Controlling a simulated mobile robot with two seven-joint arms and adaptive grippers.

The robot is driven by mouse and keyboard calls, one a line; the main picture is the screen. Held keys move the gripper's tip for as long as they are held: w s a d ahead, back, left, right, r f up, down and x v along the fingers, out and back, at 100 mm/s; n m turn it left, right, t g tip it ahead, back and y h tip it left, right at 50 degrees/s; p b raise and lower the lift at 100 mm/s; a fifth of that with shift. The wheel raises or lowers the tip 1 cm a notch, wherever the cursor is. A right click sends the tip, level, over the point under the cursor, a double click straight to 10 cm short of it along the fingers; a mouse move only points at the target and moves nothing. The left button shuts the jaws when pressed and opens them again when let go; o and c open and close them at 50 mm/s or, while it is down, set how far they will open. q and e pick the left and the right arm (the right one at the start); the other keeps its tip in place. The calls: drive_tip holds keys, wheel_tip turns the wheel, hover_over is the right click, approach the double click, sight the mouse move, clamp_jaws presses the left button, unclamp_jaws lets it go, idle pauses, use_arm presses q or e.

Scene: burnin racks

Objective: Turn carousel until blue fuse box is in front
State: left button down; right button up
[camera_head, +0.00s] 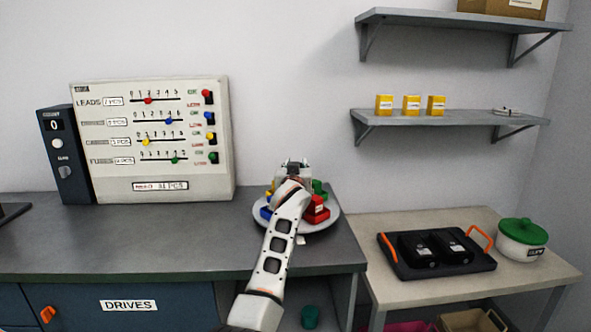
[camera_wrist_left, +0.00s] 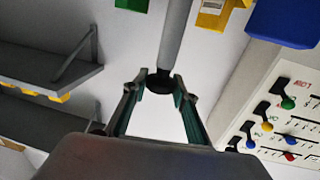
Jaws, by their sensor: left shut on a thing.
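The round light-grey carousel (camera_head: 328,222) stands near the right end of the dark counter, partly hidden by my left arm. The blue fuse box (camera_head: 266,212) is on its left side; a blue box also shows at the upper right of the left wrist view (camera_wrist_left: 283,22). A red box (camera_head: 317,212) is at the front right, a green box (camera_head: 319,188) behind it, and a little yellow shows at the left. My left gripper (camera_head: 294,166) is above the carousel's middle. In the wrist view its fingers (camera_wrist_left: 158,82) are shut on the dark end of the grey centre post (camera_wrist_left: 173,45).
A slider panel (camera_head: 150,140) and a dark counter box (camera_head: 64,155) stand at the left. Wall shelves (camera_head: 450,118) hold yellow boxes. A lower table at the right holds a black tray (camera_head: 436,268) and a green-lidded pot (camera_head: 522,240).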

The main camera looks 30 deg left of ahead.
idle(0.5)
use_arm(q)
drive_tip(key=c, duration=1.6)
unclamp_jaws()
wheel_tip(320, 180, up, 10)
drive_tip(key=shift+r, duration=0.1)
